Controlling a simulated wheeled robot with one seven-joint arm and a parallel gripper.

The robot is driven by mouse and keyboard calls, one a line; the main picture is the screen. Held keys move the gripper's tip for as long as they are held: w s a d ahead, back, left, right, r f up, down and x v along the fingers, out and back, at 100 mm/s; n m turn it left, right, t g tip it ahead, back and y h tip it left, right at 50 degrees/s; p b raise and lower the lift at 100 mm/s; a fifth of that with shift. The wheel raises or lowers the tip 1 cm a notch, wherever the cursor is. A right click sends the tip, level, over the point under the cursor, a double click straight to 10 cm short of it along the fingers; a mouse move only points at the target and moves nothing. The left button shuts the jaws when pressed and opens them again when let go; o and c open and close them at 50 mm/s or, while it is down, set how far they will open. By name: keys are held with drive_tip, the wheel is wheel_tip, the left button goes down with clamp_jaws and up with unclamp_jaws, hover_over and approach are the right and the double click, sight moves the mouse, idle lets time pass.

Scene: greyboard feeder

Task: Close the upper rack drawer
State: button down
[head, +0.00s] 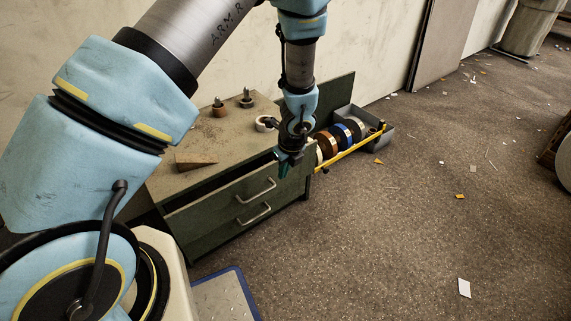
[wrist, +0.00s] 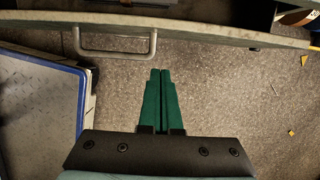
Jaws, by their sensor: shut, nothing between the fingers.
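The dark green rack (head: 200,248) stands against the wall in the head view. Its upper drawer (head: 200,217) is pulled out, with a dark gap behind its front. The upper drawer's pale bar handle (head: 257,191) also shows in the wrist view (wrist: 115,51). My gripper (head: 284,172) is near the right end of that drawer front. In the wrist view my green fingers (wrist: 160,72) are together and empty, to the right of the handle. Their tips appear just outside the drawer front's edge (wrist: 190,34); whether they touch it I cannot tell.
The lower drawer handle (head: 253,215) sits below. A wooden wedge (head: 195,161) and small parts lie on the rack top. Tape rolls (head: 341,139) and a yellow bar (head: 350,150) are at the right. A blue-edged platform (wrist: 38,105) is at left. Open floor (head: 400,230) lies right.

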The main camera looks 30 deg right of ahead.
sight(271, 163)
drive_tip(key=w, duration=0.3)
drive_tip(key=shift+w+a, duration=0.35)
drive_tip(key=shift+w, duration=0.05)
drive_tip(key=shift+w+r, duration=0.1)
drive_tip(key=shift+w+a+r+p, duration=0.1)
drive_tip(key=shift+w+p, duration=0.15)
drive_tip(key=shift+p, duration=0.1)
drive_tip(key=shift+w+a+p, duration=0.15)
drive_tip(key=shift+w+p, duration=0.55)
drive_tip(key=shift+w, duration=0.15)
